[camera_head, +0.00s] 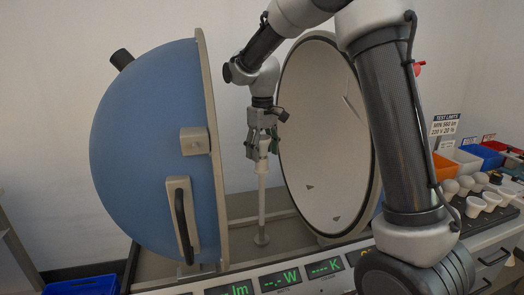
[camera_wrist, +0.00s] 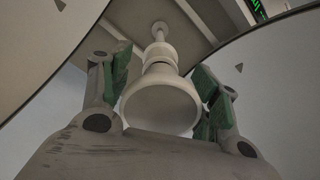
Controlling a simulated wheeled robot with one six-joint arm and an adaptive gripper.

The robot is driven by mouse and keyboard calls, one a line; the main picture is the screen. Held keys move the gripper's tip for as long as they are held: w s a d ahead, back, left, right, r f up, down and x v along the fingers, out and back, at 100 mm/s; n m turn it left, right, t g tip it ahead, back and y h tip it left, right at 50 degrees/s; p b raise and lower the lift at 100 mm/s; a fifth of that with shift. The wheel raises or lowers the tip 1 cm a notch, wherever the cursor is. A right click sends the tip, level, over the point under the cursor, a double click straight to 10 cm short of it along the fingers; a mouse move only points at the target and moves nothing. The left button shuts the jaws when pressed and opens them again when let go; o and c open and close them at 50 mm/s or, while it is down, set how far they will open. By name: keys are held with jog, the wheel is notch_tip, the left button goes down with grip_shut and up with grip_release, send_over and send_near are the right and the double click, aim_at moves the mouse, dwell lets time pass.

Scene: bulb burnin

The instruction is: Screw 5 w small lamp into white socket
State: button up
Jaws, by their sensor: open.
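A white lamp (camera_wrist: 160,106) with a wide round face is between the fingers of my gripper (camera_wrist: 162,66) in the wrist view. Its narrow end meets the white socket (camera_wrist: 160,52) on top of a pale post; I cannot tell how deep it sits. The green pads stand on either side of the lamp, and the jaws are open. In the head view my gripper (camera_head: 263,144) points down over the post (camera_head: 262,205), which stands upright between the two sphere halves. The fingers mostly hide the lamp there.
The blue half-sphere (camera_head: 150,140) stands open at the left, and the white-lined half (camera_head: 318,130) is close on the right. Several white lamps (camera_head: 476,206) sit on a side rack, with coloured bins (camera_head: 468,160) behind. Display panels (camera_head: 282,280) line the front edge.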

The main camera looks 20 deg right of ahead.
jog(key=n, duration=0.7)
jog(key=shift+w+d+n, duration=0.15)
jog(key=shift+n, duration=0.15)
jog(key=n, duration=0.5)
jog(key=shift+n, duration=0.3)
jog(key=shift+c, duration=0.2)
jog(key=c, duration=0.9)
jog(key=shift+c, duration=0.2)
jog(key=shift+w, duration=0.1)
